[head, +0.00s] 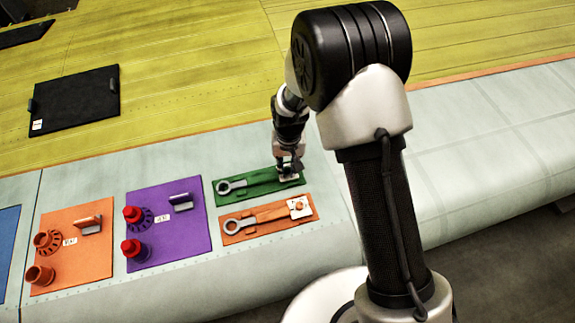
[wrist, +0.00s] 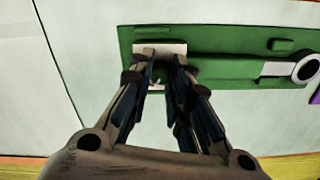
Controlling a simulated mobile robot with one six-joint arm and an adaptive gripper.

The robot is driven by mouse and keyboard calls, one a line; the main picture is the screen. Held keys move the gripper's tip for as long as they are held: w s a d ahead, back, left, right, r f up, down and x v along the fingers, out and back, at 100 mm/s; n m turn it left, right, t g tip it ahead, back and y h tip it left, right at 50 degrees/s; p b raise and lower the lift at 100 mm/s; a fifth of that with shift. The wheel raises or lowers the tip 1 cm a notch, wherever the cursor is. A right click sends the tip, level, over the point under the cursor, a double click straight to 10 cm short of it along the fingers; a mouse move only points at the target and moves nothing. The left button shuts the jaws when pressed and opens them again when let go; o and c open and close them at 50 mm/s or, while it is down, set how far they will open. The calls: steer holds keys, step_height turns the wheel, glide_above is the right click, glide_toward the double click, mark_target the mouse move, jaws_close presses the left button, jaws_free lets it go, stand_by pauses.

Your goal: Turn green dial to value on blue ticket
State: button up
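A green board (head: 235,186) lies on the pale panel, with a ring-ended tool lying along it. At its right end is a small white plate (head: 291,178), which also shows in the wrist view (wrist: 172,48). My gripper (head: 289,169) is pointed down over this plate. In the wrist view its fingers (wrist: 164,66) are apart around a small pale part at the plate's near edge; contact cannot be told. The dial itself is mostly hidden by the fingers, and its reading cannot be made out. No blue ticket can be made out.
An orange board (head: 269,229) with a similar tool and white plate lies just in front. To the left are a purple board (head: 185,248) with red knobs, an orange board (head: 92,266) and a blue board (head: 9,222). A black board (head: 75,101) lies on the yellow-green surface.

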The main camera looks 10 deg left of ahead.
mark_target(288, 169)
steer(key=shift+o, duration=0.6)
step_height(288, 169, up, 12)
steer(key=shift+d, duration=0.1)
